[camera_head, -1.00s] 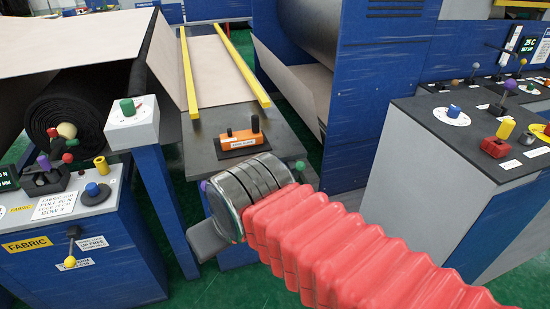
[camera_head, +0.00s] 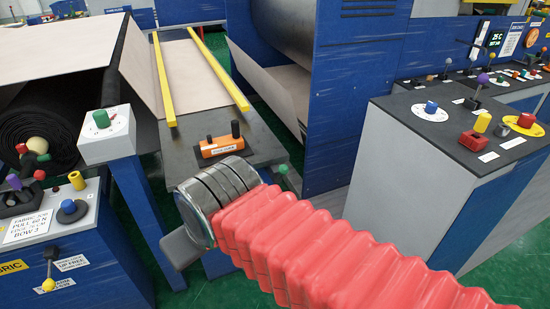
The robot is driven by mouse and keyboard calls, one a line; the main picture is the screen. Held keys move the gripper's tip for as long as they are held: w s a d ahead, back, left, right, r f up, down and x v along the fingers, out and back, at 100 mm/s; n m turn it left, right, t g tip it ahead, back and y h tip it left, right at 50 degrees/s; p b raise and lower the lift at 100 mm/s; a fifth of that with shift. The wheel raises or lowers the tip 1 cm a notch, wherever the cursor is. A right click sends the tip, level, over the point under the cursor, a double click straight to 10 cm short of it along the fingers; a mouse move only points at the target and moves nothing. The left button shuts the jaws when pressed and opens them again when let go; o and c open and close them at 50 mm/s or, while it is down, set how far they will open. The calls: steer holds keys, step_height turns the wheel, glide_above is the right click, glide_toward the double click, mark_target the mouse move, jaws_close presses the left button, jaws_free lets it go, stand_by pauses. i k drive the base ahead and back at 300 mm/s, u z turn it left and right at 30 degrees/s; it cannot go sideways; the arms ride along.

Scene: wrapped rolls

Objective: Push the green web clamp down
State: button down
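Two green parts could belong to the green web clamp, and I cannot tell which. One is a green ball (camera_head: 282,168) at the right edge of the grey table, just beyond my wrist. The other is a green knob (camera_head: 101,118) on a white box at left, standing upright on a dial plate. My arm in its red sleeve reaches in from the lower right. My gripper (camera_head: 178,250) is mostly hidden behind the metal wrist; only one grey finger shows, pointing down left. It is apart from the green knob, and its opening is hidden.
A grey table (camera_head: 180,150) carries two yellow rails (camera_head: 220,68) and an orange block (camera_head: 222,146) with black handles. A left control panel (camera_head: 95,193) and a right cabinet (camera_head: 410,115) carry knobs and levers. Green floor shows between the machines.

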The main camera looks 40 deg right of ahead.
mark_target(283, 170)
steer(key=u, duration=0.05)
steer(key=i, duration=1.4)
